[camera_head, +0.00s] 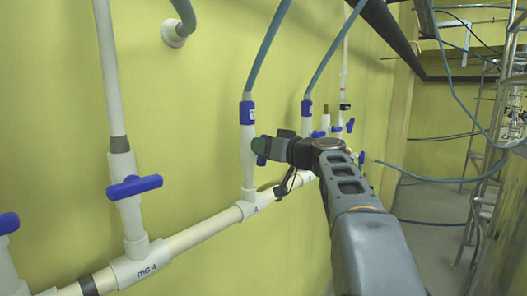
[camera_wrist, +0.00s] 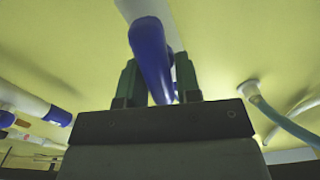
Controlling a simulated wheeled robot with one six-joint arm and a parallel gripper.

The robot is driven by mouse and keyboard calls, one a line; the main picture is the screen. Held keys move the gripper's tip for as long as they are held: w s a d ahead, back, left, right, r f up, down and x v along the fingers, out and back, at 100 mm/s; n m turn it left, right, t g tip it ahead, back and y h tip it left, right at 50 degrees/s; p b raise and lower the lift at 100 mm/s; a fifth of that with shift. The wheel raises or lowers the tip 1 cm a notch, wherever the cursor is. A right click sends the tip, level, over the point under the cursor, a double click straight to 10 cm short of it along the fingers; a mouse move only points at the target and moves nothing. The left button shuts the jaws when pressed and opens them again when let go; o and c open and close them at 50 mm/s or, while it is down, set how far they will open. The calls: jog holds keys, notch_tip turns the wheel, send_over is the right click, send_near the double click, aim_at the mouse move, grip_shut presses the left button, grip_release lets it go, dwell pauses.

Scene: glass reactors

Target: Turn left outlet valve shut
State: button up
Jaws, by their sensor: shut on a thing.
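A blue valve handle (camera_head: 261,159) sits on the white vertical pipe (camera_head: 248,178) that rises from the tee marked "A". In the head view my gripper (camera_head: 264,147) reaches it from the right and hides most of it. In the wrist view the blue handle (camera_wrist: 149,55) runs between the two green fingers of my gripper (camera_wrist: 159,80), with the white pipe behind it. The fingers are shut on the handle. Whether this handle is the left outlet valve, and its exact angle, I cannot tell.
Another blue valve handle (camera_head: 135,187) lies crosswise on the pipe marked "RIG 4" at the left. A white horizontal pipe (camera_head: 205,229) runs along the yellow wall below. Blue hoses (camera_head: 267,45) come down from above. A metal ladder (camera_head: 481,150) stands at the right.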

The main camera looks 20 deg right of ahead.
jog(key=m+b, duration=0.1)
jog(key=m, duration=0.2)
jog(key=shift+d+f+m+b, duration=0.15)
jog(key=shift+d+m+b, duration=0.05)
jog(key=shift+m+b, duration=0.2)
jog(key=m, duration=0.3)
jog(key=shift+w+d+f+m+b, duration=0.1)
jog(key=shift+w+d+m+b, duration=0.05)
jog(key=shift+m+b, duration=0.15)
jog(key=m, duration=0.4)
jog(key=shift+d+f, duration=0.1)
jog(key=shift+f, duration=0.05)
jog(key=shift+f+m, duration=0.15)
jog(key=shift+m, duration=1.85)
jog(key=o, duration=0.8)
jog(key=shift+d+f, duration=0.1)
jog(key=b+v, duration=0.2)
jog(key=v, duration=1.1)
jog(key=shift+s+b, duration=0.35)
jog(key=shift+b, duration=0.05)
